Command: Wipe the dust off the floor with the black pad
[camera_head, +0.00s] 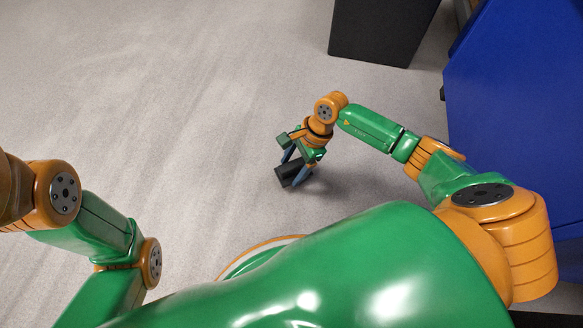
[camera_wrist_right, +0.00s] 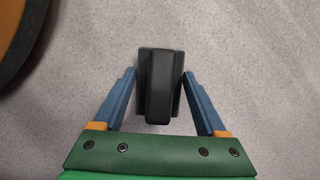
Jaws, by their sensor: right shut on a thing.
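The black pad (camera_head: 294,173) is a dark block with a raised grip, at or just above the floor; I cannot tell if it touches. My right gripper (camera_head: 296,161) points down and is shut on the pad's grip. In the right wrist view the pad (camera_wrist_right: 158,85) sits between the blue fingers of the gripper (camera_wrist_right: 160,100). The grey floor (camera_head: 230,50) carries pale, streaky dust (camera_head: 165,115), mostly left of and beyond the pad. My left arm shows at the lower left, but its gripper is out of view.
A dark box-like object (camera_head: 380,30) stands on the floor at the top. A large blue cabinet-like body (camera_head: 525,90) stands at the right, close to my right arm. The floor left of and beyond the pad is open. My round base edge is near the pad.

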